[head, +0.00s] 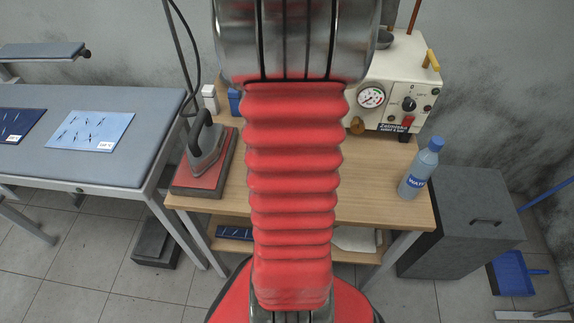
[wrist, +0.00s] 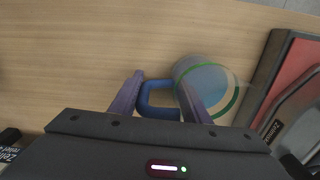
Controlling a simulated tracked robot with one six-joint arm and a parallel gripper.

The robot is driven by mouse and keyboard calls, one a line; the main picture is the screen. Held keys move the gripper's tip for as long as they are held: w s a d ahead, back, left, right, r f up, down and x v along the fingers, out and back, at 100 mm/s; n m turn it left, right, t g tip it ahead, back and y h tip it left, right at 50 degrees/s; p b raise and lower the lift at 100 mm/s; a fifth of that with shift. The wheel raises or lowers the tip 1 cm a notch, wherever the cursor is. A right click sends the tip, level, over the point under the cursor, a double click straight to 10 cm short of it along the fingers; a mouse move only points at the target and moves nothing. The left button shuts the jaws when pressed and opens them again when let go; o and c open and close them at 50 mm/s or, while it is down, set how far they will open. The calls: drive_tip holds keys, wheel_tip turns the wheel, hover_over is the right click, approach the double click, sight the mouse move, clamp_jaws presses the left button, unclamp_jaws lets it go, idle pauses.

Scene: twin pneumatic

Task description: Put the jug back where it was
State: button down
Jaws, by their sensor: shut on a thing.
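The jug (wrist: 212,80) shows in the wrist view as a clear round vessel with a green rim band and a blue handle (wrist: 146,98). My gripper (wrist: 160,79) is shut on the jug at its handle, one finger to the left of the handle and the other over the side by the jug's body. The jug is over the wooden table (wrist: 75,50); I cannot tell whether it touches the top. In the head view my red arm covers the middle of the table (head: 385,180), and the jug and gripper are hidden there.
An iron (head: 208,150) stands on a red pad at the table's left; the pad (wrist: 302,65) is close right of the jug in the wrist view. A water bottle (head: 419,170) stands at the right edge. A cream steam unit (head: 395,90) with a gauge is at the back.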

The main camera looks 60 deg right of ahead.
drive_tip(key=shift+f, duration=0.1)
drive_tip(key=c, duration=1)
unclamp_jaws()
wheel_tip(320, 180, up, 12)
drive_tip(key=shift+r, duration=0.1)
idle(0.6)
